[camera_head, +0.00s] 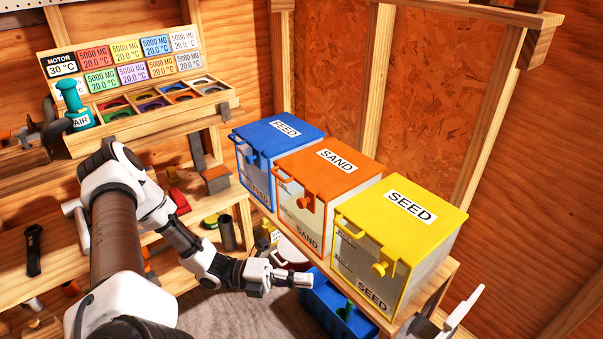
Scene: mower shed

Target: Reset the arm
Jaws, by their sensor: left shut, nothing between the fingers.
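My left arm comes in from the lower left and bends across the picture. Its gripper (302,279) is shut and empty, in front of the bins and above a blue open box (325,310) on the lower level. No gap shows between its fingers. My right gripper cannot be made out.
Blue FEED (260,182), orange SAND (308,218) and yellow SEED (385,255) bins stand in a row on a wooden stand, lids closed. A labelled rack (150,122) and teal AIR pump (73,100) stand at upper left. A pale object (462,305) is at lower right.

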